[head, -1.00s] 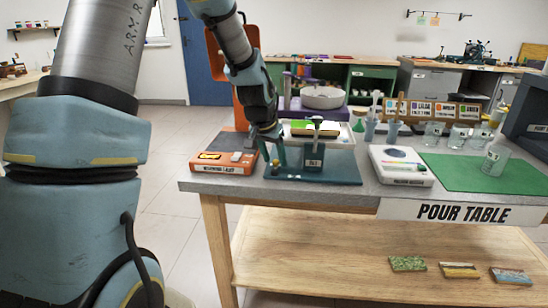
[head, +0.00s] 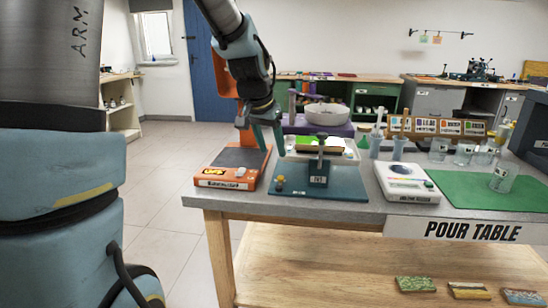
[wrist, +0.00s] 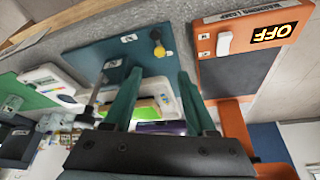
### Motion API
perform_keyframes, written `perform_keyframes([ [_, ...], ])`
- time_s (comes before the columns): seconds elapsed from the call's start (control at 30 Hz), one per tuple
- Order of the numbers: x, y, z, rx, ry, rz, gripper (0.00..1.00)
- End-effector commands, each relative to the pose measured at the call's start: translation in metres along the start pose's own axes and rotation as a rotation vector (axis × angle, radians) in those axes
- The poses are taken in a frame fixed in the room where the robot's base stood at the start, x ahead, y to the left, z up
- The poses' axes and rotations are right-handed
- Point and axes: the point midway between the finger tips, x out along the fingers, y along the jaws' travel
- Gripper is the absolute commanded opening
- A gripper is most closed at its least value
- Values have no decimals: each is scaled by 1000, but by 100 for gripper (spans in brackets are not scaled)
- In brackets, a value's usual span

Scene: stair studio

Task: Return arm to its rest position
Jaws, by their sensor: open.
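My gripper (head: 262,138) is open and empty above the pour table (head: 375,205), near its left end. In the head view it hangs between an orange device (head: 225,184) with a dark top plate and a teal stand (head: 340,187) with an upright post and a yellow knob (head: 280,183). My arm reaches down to it from the top of the picture, bent at the wrist. In the wrist view both teal fingers (wrist: 158,85) are apart with nothing held between them. The orange device (wrist: 235,70) lies right of them and reads OFF. The teal stand (wrist: 110,60) lies beyond them.
A white scale (head: 405,183) and a green mat (head: 475,193) with glass beakers fill the table's right side. A purple stand with a white bowl (head: 327,114) stands behind my gripper. The floor (head: 160,190) left of the table is clear.

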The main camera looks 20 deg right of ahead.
Motion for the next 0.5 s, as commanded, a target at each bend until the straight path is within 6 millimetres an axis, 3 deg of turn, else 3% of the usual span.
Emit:
perform_keyframes([
  [0.37,-4,0,0,-2,0,0,57],
  [0.5,-10,-18,23,-62,-27,-24,57],
])
